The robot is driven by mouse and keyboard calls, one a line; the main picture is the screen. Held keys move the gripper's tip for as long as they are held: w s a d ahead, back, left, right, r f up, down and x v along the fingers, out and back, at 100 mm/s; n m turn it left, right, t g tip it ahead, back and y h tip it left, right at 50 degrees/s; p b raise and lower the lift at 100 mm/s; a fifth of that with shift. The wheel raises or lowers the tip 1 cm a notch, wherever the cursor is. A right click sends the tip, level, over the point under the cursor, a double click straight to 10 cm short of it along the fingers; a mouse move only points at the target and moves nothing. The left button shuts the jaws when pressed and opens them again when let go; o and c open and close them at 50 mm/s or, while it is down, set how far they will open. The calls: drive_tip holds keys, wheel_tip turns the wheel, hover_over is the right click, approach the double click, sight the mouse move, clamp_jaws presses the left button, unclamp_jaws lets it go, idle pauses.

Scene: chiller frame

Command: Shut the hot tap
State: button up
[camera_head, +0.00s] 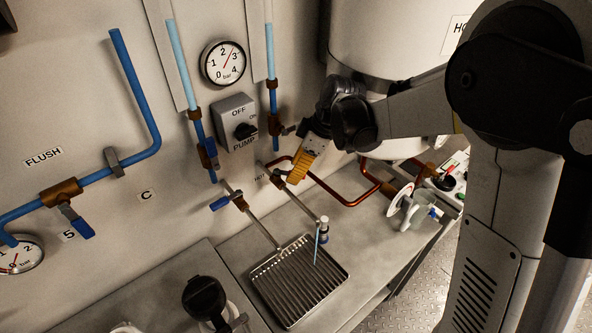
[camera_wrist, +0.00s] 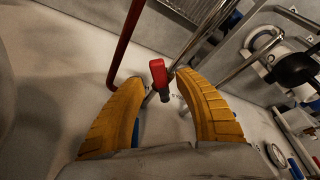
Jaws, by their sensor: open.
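The hot tap has a brass body (camera_head: 278,181) on the wall beside a HOT label, with a thin spout pipe running down to the right. Its red handle (camera_wrist: 158,74) shows in the wrist view, between my fingertips. My gripper (camera_head: 294,178) has yellow fingers and is at the tap, hiding most of its handle in the head view. In the wrist view my gripper (camera_wrist: 160,80) is open, one finger on each side of the handle; I cannot tell whether either touches it. A thin light-blue streak (camera_head: 316,246) hangs from the spout's end over the drip tray.
A blue-handled tap (camera_head: 221,203) is just left of the hot tap. A copper pipe (camera_head: 345,203) loops close on the right. The slatted drip tray (camera_head: 342,274) lies below. A pump switch box (camera_head: 236,121) and gauge (camera_head: 223,63) are above. A white tank (camera_head: 380,40) stands behind my arm.

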wheel_tip(320, 180, up, 10)
drive_tip(key=shift+f, duration=0.2)
